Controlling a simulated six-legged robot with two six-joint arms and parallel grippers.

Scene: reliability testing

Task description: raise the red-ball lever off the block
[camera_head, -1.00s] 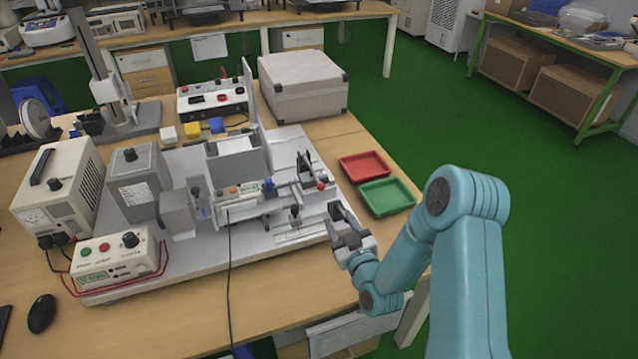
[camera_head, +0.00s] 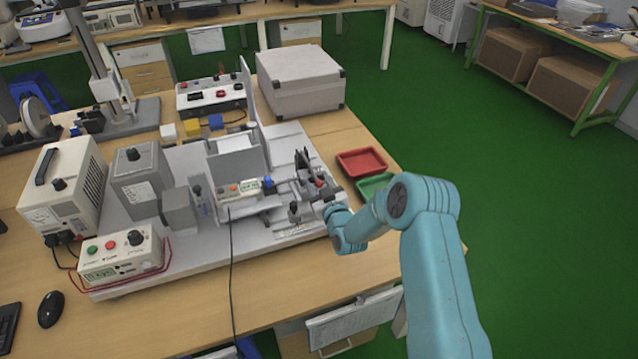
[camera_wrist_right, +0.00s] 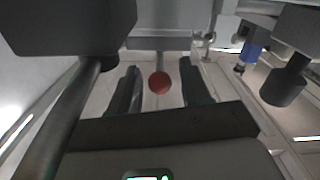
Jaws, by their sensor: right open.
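The red ball (camera_head: 319,183) is on the end of a lever at the right end of the test fixture. In the right wrist view the red ball (camera_wrist_right: 159,83) sits between the two dark fingers of my right gripper (camera_wrist_right: 160,88), with a gap on each side. A grey lever rod runs away behind the ball. My right gripper (camera_head: 314,199) is open and close to the ball in the head view, where its fingers are small and partly merge with the fixture. I cannot make out the block's contact with the lever. My left gripper is not in view.
A red tray (camera_head: 361,151) and a partly hidden green tray (camera_head: 371,182) lie right of the fixture. A dark knob (camera_wrist_right: 284,82) on a post stands right of the fingers in the wrist view. A grey case (camera_head: 300,92) stands behind.

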